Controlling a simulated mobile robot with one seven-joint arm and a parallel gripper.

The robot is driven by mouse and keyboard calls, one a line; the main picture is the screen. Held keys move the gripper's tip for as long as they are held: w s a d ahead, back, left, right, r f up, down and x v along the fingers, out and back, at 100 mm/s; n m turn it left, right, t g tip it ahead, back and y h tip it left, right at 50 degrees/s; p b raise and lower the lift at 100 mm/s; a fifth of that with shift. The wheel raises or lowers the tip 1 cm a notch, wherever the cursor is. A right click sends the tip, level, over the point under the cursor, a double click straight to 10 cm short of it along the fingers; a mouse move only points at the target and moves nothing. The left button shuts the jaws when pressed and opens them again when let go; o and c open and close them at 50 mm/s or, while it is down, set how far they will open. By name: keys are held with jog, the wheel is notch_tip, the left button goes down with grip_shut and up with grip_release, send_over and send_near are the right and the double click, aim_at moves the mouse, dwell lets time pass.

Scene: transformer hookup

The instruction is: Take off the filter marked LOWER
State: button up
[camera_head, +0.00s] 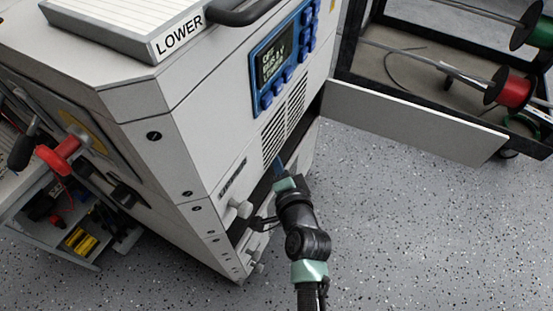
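A pale, ribbed flat filter (118,22) with a white front label reading LOWER lies on top of the light grey cabinet (190,95), at the upper left. It looks to be resting flat, and its far part is cut off by the picture's edge. My gripper (279,168) is well below and to the right of it, at the cabinet's front, by a dark opening under the vent slots. My gripper's fingers are small and partly hidden, so I cannot tell whether they are open or shut. Nothing held shows.
A white panel (415,122) sticks out to the right from the cabinet's front. A black-framed rack with a red spool (510,88) stands upper right. Speckled floor lies clear lower right.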

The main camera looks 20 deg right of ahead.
grip_shut()
dwell(0.9)
dwell(0.4)
jog(key=shift+s+d+f, duration=0.1)
jog(key=shift+s+d, duration=0.1)
jog(key=shift+s, duration=0.1)
dwell(1.3)
jog(key=s+d+b, duration=0.4)
jog(key=s+d, duration=0.3)
jog(key=s, duration=0.2)
dwell(3.8)
